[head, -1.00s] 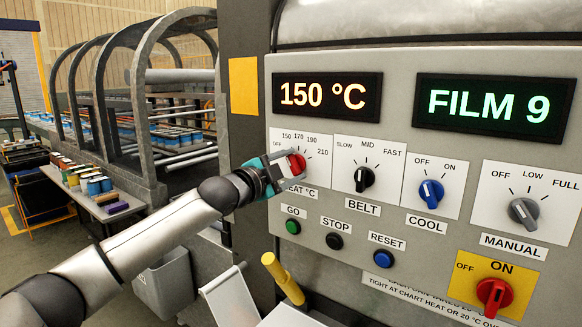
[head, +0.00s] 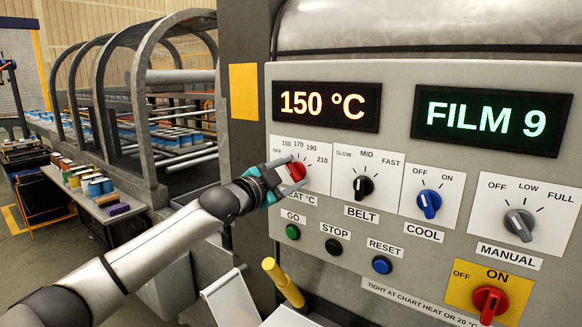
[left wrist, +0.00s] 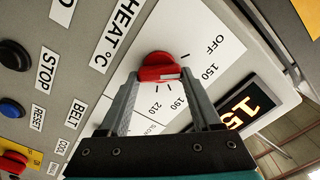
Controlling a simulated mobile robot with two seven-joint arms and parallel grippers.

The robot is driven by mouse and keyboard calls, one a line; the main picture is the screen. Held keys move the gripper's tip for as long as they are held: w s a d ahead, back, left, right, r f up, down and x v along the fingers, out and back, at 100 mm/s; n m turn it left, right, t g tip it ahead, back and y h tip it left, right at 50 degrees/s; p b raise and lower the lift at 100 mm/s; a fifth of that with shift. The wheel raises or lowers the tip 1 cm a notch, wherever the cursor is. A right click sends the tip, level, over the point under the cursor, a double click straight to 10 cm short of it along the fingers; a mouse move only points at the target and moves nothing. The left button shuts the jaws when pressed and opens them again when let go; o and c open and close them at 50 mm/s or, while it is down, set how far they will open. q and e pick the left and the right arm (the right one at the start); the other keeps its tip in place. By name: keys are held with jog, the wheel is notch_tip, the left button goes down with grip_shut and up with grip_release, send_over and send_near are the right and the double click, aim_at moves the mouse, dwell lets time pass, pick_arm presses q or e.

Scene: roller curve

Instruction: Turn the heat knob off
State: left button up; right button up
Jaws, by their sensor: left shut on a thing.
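The heat knob (head: 298,170) is red and sits on a white dial plate at the upper left of the control panel, marked OFF, 150, 170, 190 and 210. My left gripper (head: 287,175) reaches it from the left and is shut on it. In the left wrist view the two fingers (left wrist: 160,74) stand on either side of the red knob (left wrist: 158,64). I cannot tell surely which mark the knob points at. The orange display (head: 326,104) above reads 150 °C. My right gripper is not in view.
To the right are the black belt knob (head: 363,186), blue cool knob (head: 429,203), grey manual knob (head: 519,223) and red ON/OFF switch (head: 489,302). Below are the green GO (head: 292,232), black STOP (head: 333,246) and blue RESET (head: 382,265) buttons. A yellow handle (head: 283,283) stands below the panel.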

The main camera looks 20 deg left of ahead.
pick_arm(q)
jog(key=shift+r+n+p, duration=0.1)
jog(key=shift+n+p, duration=0.75)
jog(key=shift+n, duration=0.15)
jog(key=shift+a+n+p, duration=0.1)
jog(key=shift+n+p, duration=0.4)
jog(key=shift+n, duration=0.3)
jog(key=o, duration=1.4)
jog(key=shift+b+v, duration=1.4)
jog(key=shift+v, duration=6.2)
